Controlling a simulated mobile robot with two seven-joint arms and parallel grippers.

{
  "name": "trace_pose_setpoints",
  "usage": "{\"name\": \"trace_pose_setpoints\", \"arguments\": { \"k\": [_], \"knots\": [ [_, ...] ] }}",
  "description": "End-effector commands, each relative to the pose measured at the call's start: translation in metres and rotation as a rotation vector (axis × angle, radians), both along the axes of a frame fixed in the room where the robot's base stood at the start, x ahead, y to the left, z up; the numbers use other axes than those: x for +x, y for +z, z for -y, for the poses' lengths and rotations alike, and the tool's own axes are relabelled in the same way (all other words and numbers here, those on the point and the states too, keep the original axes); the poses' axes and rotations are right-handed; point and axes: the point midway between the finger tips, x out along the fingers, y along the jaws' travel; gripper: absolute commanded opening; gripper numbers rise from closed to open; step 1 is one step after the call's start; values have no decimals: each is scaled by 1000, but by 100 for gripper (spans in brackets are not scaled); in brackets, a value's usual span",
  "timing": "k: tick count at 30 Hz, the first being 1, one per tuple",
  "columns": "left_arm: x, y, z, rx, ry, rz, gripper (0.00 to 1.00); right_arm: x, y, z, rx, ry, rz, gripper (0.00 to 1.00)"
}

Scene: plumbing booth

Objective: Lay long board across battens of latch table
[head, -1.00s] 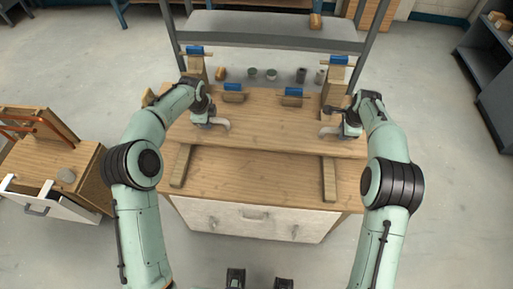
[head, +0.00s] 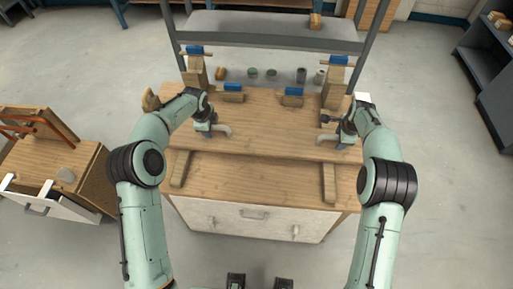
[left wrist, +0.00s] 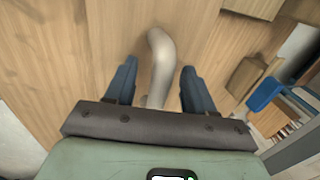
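The long board (head: 265,135) spans the latch table (head: 250,190) from side to side. Its front edge crosses over the left batten (head: 180,170) and the right batten (head: 329,184), whose front ends stick out. Contact with the battens is hard to judge. My left gripper (head: 207,130) is at the board's left grey curved handle (head: 224,130). In the left wrist view, the handle (left wrist: 160,65) stands between the spread fingers (left wrist: 158,75), with wood showing on both sides. My right gripper (head: 343,141) is at the right grey handle (head: 327,137); its grip is too small to judge.
Wooden blocks with blue tops (head: 233,88) (head: 292,92) stand behind the board, with taller posts at both back corners. Small cups (head: 271,73) stand further back. A wooden cabinet (head: 40,155) is at the left, and dark shelves (head: 485,75) are at the right.

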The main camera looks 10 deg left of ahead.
Motion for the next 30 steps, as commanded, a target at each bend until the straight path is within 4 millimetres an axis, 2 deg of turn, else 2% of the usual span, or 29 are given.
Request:
{"name": "trace_pose_setpoints", "arguments": {
  "k": [12,16,20,30],
  "knots": [
    [0,1,0,0,-1,0,53,0,0,0,0,0,1,53],
    [-1,8,0,1,0,2,53,0,0,0,0,0,1,53],
    [-6,28,0,1,0,5,53,0,0,0,0,0,1,53],
    [-25,95,0,-1,-1,3,53,0,0,0,0,0,1,53]
  ]
}}
